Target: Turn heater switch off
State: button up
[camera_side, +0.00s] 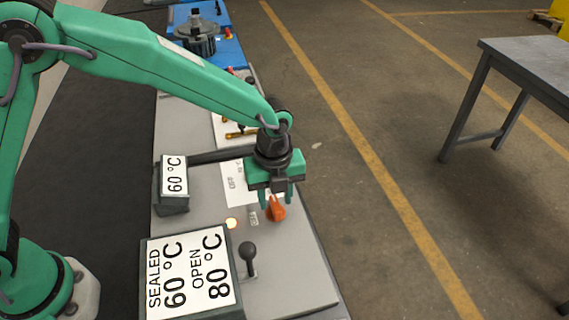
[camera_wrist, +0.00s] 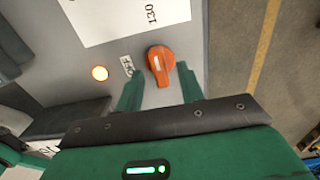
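The heater switch is an orange rotary knob (camera_side: 276,209) on the grey panel (camera_side: 295,262). It also shows in the wrist view (camera_wrist: 161,66), with a pale pointer mark on its left side. A small OFF label (camera_wrist: 127,66) is just left of the knob. A round orange-yellow light (camera_wrist: 99,73) glows farther left; the side view shows it lit too (camera_side: 231,223). My gripper (camera_side: 277,197) points down over the knob. Its two fingers are apart and empty, one toward each side of the knob in the wrist view (camera_wrist: 160,80). Whether they touch the knob I cannot tell.
A black ball-topped lever (camera_side: 247,254) stands in front of the knob. A white printed sheet (camera_wrist: 125,14) lies beyond the knob. Open floor is to the right.

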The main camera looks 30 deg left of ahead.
jog(key=shift+f, duration=0.45)
grip_shut()
